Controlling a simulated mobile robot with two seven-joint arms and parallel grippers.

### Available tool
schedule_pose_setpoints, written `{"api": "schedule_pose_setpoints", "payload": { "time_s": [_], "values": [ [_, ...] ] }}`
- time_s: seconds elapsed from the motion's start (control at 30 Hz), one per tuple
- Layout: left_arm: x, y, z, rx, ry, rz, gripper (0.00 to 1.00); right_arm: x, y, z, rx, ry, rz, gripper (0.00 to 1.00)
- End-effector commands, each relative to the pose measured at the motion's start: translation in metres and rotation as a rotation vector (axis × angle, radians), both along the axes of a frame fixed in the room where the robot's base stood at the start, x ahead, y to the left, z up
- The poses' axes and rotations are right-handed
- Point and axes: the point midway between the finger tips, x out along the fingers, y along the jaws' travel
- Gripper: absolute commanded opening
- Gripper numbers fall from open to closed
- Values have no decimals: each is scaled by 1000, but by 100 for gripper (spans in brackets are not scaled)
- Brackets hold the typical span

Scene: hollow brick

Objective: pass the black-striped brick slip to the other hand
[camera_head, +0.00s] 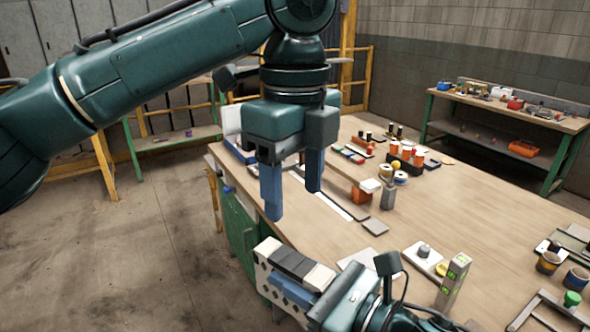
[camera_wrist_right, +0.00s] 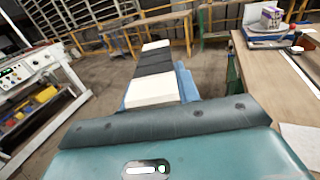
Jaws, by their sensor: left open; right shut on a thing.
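The black-striped brick slip (camera_head: 290,262) is a cream block with dark bands across its middle and small dark diamond marks on its side. My right gripper (camera_head: 290,290) is shut on it and holds it at the table's near left edge. In the right wrist view the slip (camera_wrist_right: 154,75) points away from the camera, with a blue finger (camera_wrist_right: 187,85) along its right side. My left gripper (camera_head: 292,195) hangs above, open and empty, with its blue fingers pointing down. It is apart from the slip. The right gripper's fingers are partly hidden by the slip.
The wooden table (camera_head: 440,225) bears many small items towards its back and right. A green-marked upright block (camera_head: 453,280) and a white plate (camera_head: 422,258) stand near my right arm. A second bench (camera_head: 520,115) stands at the back right. The floor at left is clear.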

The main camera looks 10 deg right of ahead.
Motion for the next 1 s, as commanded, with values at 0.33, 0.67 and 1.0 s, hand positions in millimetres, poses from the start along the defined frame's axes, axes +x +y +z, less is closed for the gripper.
{"api": "schedule_pose_setpoints", "payload": {
  "time_s": [0.33,0.67,1.0],
  "values": [
    [0,1,-67,0,1,2,57,0,0,1,1,-2,1,2],
    [0,0,-101,-2,-1,2,57,0,0,1,1,-2,1,2],
    [0,0,-104,-3,0,3,56,0,0,1,1,-2,1,2]
  ]
}}
